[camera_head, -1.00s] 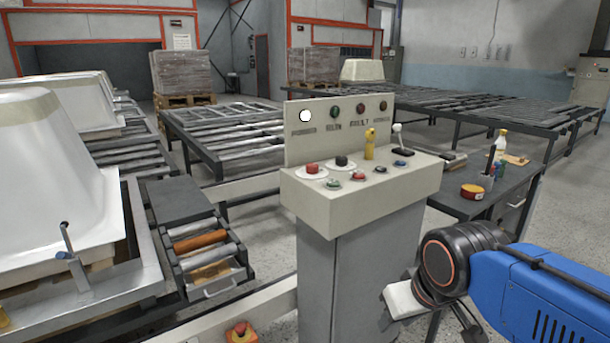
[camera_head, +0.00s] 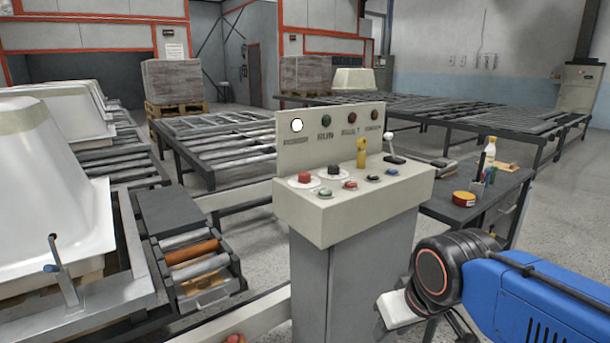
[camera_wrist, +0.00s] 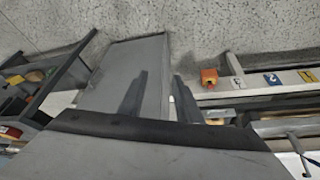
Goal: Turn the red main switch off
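The control console (camera_head: 355,212) stands in the middle of the head view. On its sloped top, a red knob (camera_head: 305,178) sits on a white round plate at the left. It looks like the red main switch, but its setting is too small to read. A black knob (camera_head: 334,170) on a similar plate is to its right. My gripper (camera_head: 398,308) is low, right of the console's base and well apart from the knobs; its fingers are hidden in the head view. In the wrist view, my gripper (camera_wrist: 160,97) shows two dark fingers spread apart with nothing between them.
A yellow upright handle (camera_head: 361,152), a black-based lever (camera_head: 394,150) and several small buttons share the console top. A white lamp (camera_head: 297,125) glows on the back panel. A dark side table (camera_head: 465,213) stands at right, a roller drawer (camera_head: 208,290) at left.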

